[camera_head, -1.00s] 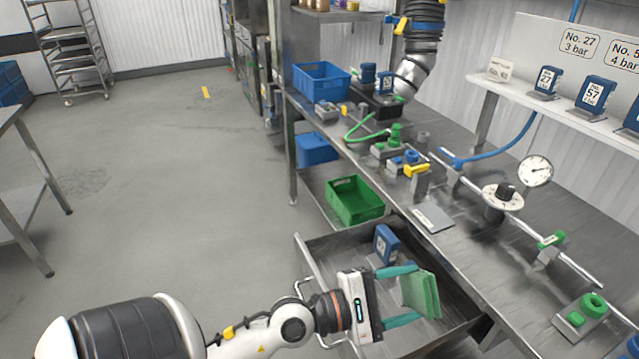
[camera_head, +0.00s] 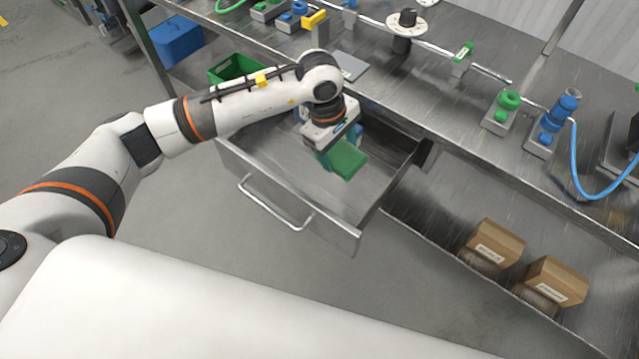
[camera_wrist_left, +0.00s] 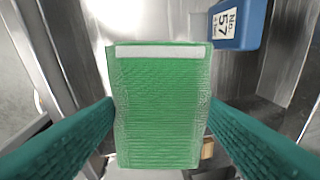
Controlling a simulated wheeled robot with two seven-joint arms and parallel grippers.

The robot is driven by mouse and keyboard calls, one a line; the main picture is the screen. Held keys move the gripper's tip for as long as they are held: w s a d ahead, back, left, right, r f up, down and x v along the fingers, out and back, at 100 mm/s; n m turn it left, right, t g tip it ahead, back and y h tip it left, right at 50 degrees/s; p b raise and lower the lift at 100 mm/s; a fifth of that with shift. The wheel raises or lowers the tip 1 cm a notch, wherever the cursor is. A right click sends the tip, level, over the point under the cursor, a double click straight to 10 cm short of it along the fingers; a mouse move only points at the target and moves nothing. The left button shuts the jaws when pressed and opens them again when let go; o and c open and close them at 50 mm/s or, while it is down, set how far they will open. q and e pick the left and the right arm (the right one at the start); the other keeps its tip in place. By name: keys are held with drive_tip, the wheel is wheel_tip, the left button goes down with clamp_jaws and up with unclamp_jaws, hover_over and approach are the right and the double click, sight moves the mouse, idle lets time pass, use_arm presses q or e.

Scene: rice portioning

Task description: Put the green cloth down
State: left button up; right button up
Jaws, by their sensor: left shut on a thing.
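The green cloth (camera_head: 348,161) is a folded pad with a pale strip along one edge; it also shows in the wrist view (camera_wrist_left: 158,105). My left gripper (camera_head: 338,150) points down into the open metal drawer (camera_head: 284,181) and is shut on the cloth. In the wrist view its teal fingers (camera_wrist_left: 160,135) press the cloth from both sides. The cloth is over the drawer floor; I cannot tell whether it touches it. A blue block marked No. 57 (camera_wrist_left: 236,22) lies beside it in the drawer. My right gripper is not in view.
A green bin (camera_head: 236,68) and a blue bin (camera_head: 176,40) stand left of the drawer. The bench top (camera_head: 440,105) with fittings is behind it. Cardboard boxes (camera_head: 495,243) sit on the lower shelf at right. The drawer's front right floor is bare.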

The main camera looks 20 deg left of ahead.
use_arm(q)
drive_tip(key=y+b, duration=0.1)
drive_tip(key=y, duration=0.1)
hover_over(319, 184)
wheel_tip(319, 184, down, 4)
drive_tip(key=f, duration=0.1)
drive_tip(key=shift+n+g, duration=0.3)
drive_tip(key=shift+g, duration=0.1)
wheel_tip(319, 184, down, 9)
drive_tip(key=shift+f+p, duration=0.15)
drive_tip(key=shift+p, duration=0.35)
drive_tip(key=o, duration=0.9)
drive_tip(key=shift+w, duration=0.1)
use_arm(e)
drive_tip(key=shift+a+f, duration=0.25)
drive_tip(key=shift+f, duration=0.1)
use_arm(q)
drive_tip(key=r, duration=0.4)
drive_tip(key=r+b, duration=0.1)
drive_tip(key=r, duration=0.2)
drive_tip(key=r+b, duration=0.1)
drive_tip(key=r, duration=0.3)
drive_tip(key=shift+w+d+r, duration=0.25)
drive_tip(key=shift+d+r, duration=0.1)
drive_tip(key=shift+d, duration=0.05)
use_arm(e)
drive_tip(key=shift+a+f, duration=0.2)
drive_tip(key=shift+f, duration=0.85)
